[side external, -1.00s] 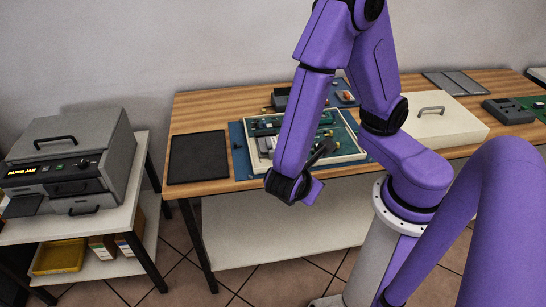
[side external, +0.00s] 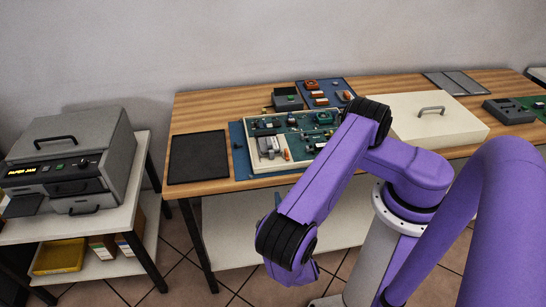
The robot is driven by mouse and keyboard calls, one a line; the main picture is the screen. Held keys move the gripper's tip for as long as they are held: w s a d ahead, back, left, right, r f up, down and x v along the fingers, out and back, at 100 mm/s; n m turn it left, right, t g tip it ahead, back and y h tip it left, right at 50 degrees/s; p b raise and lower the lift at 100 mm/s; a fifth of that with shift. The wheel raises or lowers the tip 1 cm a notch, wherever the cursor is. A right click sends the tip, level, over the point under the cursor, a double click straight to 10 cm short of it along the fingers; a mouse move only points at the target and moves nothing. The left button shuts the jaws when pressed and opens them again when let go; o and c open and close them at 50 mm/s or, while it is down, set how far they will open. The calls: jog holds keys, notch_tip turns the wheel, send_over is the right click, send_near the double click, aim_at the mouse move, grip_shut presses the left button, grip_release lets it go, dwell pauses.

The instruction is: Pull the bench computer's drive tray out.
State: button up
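The bench computer (side external: 285,166) is an open, shallow cream case on a blue mat, with a green circuit board and several parts inside. A silvery block (side external: 268,145) sits near its front left; I cannot tell whether this is the drive tray. The case's right end is hidden behind my arm. My arm is folded in front of the table, with its wrist low, near the front edge. My gripper is mostly hidden behind the arm; a small dark tip (side external: 278,199) shows left of the link, apart from the computer. I cannot see its fingers clearly.
A cream cover with a handle (side external: 432,124) lies right of the computer. A black mat (side external: 198,157) lies left. A dark box (side external: 287,100) and a blue tray of small parts (side external: 325,93) stand behind. A grey printer (side external: 70,160) stands on a separate left table.

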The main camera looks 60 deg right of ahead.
aim_at(272, 153)
jog(key=x, duration=1.7)
jog(key=shift+w+d+f, duration=0.1)
jog(key=shift+w+d, duration=0.05)
grip_shut()
